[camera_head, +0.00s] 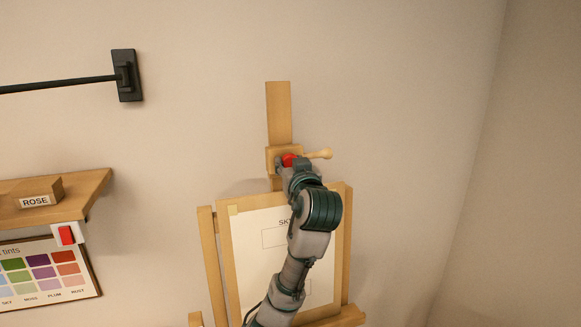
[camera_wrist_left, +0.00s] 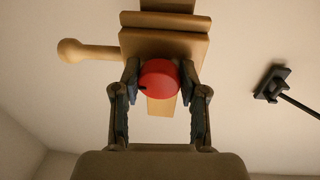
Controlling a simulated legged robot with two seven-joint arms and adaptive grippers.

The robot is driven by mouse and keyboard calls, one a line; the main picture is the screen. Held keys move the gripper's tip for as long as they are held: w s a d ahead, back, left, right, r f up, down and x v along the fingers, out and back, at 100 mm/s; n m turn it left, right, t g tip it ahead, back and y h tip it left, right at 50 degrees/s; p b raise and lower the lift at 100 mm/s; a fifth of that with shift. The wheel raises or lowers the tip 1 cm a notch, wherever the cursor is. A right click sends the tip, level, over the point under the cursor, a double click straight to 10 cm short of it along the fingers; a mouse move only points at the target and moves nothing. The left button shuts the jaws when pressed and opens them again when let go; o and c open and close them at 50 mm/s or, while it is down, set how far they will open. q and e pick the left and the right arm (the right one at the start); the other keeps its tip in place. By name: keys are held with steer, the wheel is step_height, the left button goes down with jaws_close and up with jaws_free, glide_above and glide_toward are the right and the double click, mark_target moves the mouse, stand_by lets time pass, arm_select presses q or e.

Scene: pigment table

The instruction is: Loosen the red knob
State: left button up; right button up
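The red knob (camera_head: 288,159) sits on the wooden block (camera_head: 271,153) near the top of the easel. In the left wrist view the red knob (camera_wrist_left: 159,79) lies between the two fingers of my left gripper (camera_wrist_left: 159,82). The fingers press close on both its sides, and it has a small dark mark at its left edge. A pale wooden peg handle (camera_head: 320,154) sticks out to the right of the block. My left gripper (camera_head: 287,163) is at the knob in the head view, its fingers partly hidden by its own wrist. My right gripper does not show.
The easel (camera_head: 209,262) holds a board with a sheet labelled SKY, partly covered by my arm. At left are a wooden shelf (camera_head: 87,190) with a ROSE block (camera_head: 38,193), a red switch (camera_head: 66,235) and a tints chart (camera_head: 95,279). A black wall rail (camera_head: 60,85) is above.

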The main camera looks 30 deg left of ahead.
arm_select(q)
steer(key=o, duration=0.4)
steer(key=shift+r, duration=0.1)
steer(key=shift+s+d, duration=0.1)
steer(key=shift+d, duration=0.05)
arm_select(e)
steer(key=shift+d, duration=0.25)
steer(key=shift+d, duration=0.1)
arm_select(q)
steer(key=v, duration=1.2)
steer(key=shift+d, duration=0.15)
